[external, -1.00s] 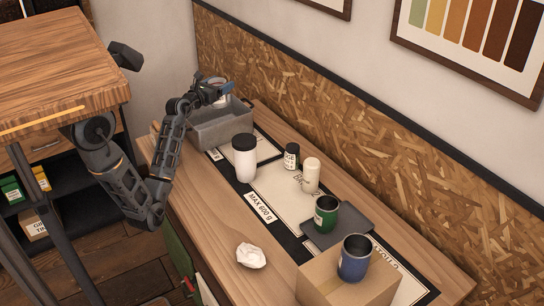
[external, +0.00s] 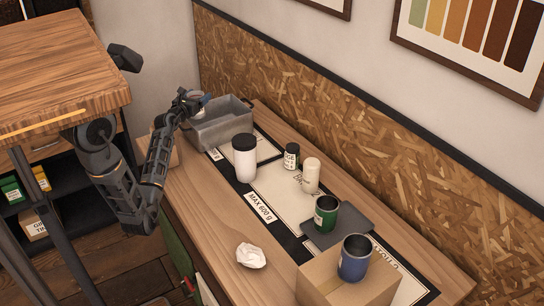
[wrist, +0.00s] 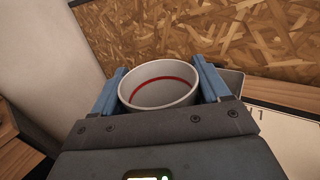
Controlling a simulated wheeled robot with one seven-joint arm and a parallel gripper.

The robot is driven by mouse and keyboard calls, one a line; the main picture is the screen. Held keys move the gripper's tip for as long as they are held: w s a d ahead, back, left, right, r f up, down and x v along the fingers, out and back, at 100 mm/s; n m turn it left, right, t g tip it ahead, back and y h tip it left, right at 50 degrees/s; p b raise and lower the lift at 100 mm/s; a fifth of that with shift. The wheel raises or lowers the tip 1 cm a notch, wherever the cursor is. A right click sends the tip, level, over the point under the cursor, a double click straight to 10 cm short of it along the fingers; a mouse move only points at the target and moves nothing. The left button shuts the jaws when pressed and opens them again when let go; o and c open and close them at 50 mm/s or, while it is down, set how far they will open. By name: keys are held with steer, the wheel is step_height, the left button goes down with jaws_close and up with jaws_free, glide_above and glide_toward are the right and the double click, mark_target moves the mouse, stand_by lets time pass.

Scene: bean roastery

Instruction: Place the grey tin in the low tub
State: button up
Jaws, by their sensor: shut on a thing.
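The grey tin (wrist: 160,92) is a pale, open-topped round vessel with a red line around its inside. My gripper (wrist: 162,82) is shut on it, with one blue finger on each side. In the external view my gripper (external: 198,101) is at the left part of the low tub (external: 228,128), a grey, open box at the far end of the bench. The tin is mostly hidden there by the gripper and small. I cannot tell whether it touches the tub. A grey part of the tub (wrist: 234,78) shows beside the right finger in the wrist view.
A white jar with a black lid (external: 244,160) stands nearest the tub. Crumpled paper (external: 251,256) lies at the front edge. The chipboard panel (external: 330,140) rises behind.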

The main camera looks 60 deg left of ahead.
steer(key=shift+f, duration=2.35)
steer(key=shift+f+b, duration=0.45)
steer(key=shift+f, duration=0.15)
steer(key=o, duration=1.1)
steer(key=shift+f, duration=0.25)
steer(key=shift+s+d+r, duration=0.1)
steer(key=shift+s+r, duration=0.05)
steer(key=shift+r, duration=0.5)
steer(key=shift+r+v, duration=0.2)
steer(key=shift+v, duration=3.4)
